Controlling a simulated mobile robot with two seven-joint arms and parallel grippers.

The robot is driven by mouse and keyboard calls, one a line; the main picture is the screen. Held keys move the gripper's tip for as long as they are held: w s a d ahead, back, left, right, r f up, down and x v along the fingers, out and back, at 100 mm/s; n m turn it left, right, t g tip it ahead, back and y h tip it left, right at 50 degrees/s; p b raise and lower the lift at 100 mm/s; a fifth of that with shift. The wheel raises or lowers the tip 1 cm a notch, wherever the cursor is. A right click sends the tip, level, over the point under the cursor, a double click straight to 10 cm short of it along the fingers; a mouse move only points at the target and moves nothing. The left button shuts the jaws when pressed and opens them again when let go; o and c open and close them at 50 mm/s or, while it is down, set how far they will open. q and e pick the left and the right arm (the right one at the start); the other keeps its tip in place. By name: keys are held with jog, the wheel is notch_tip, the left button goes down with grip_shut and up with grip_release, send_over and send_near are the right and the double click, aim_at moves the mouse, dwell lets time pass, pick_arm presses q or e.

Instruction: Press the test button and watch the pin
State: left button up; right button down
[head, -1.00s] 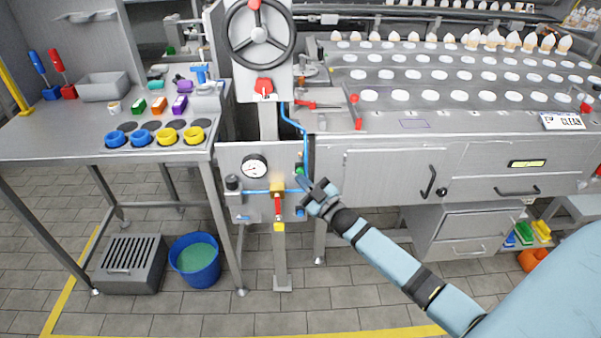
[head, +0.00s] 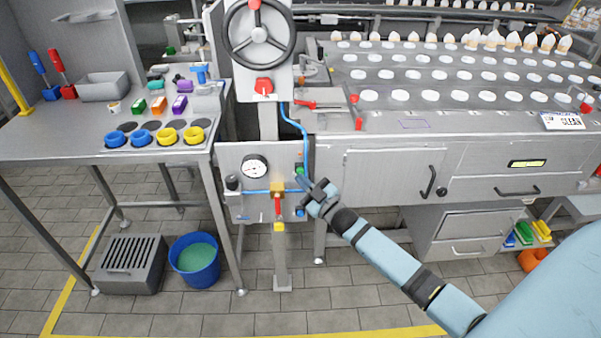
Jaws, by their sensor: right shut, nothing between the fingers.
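A grey panel (head: 233,152) carries a round white gauge (head: 255,167), a brass block (head: 277,188) with a red lever (head: 278,207) below it, and blue tubing. A small green button (head: 299,169) sits near the panel's right edge. My right gripper (head: 302,181) is shut and empty, its tips just below the green button; I cannot tell if they touch it. Its fingers cover part of the panel's right edge. No pin can be made out clearly at this size. My left gripper is not in view.
A handwheel (head: 258,34) stands above the panel. A steel table (head: 60,140) with blue and yellow rings is at left, a blue bucket (head: 195,262) below it. A machine with rows of white cups fills the right. A sign (head: 562,121) lies on its front edge.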

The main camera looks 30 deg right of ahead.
jog(key=shift+w+d, duration=0.2)
jog(key=shift+w, duration=0.15)
jog(key=shift+w+d, duration=0.3)
jog(key=shift+w, duration=0.1)
dwell(0.8)
dwell(1.1)
jog(key=shift+s+a+p, duration=0.3)
jog(key=shift+s+a, duration=0.2)
jog(key=shift+s, duration=0.3)
jog(key=s+a, duration=0.1)
jog(key=s+p, duration=0.1)
jog(key=s+a+p, duration=0.1)
jog(key=s, duration=0.1)
jog(key=shift+s+a, duration=0.1)
jog(key=shift+a, duration=0.2)
